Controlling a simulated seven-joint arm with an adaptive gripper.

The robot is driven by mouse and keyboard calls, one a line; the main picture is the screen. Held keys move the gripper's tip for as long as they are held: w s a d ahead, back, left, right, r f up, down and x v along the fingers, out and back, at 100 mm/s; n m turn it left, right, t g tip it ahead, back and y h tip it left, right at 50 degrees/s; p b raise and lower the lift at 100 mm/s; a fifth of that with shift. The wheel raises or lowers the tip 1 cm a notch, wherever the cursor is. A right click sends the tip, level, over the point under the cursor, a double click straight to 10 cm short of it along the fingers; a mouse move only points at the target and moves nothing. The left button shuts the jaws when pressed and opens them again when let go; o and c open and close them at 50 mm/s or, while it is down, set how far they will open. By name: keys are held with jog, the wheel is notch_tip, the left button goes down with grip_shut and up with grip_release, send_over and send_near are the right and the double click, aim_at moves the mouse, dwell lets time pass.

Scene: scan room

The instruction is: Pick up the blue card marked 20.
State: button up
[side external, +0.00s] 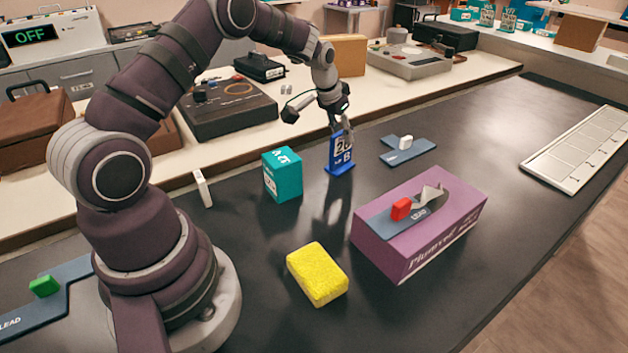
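The blue card marked 20 (341,154) stands upright near the far side of the black table, with a white panel showing "20" and a letter B below it. My gripper (340,126) points down at the top edge of the card. Its fingertips are small and overlap the card's top in this view. I cannot tell whether they are closed on the card or only around it. The card's lower end looks wider and seems to be at the table surface.
A teal box (283,175) stands left of the card. A blue-grey plate with a white piece (405,142) lies to its right. A purple box (420,225) with a red-and-grey item on top and a yellow sponge (317,274) are nearer.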

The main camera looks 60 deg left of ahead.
grip_shut()
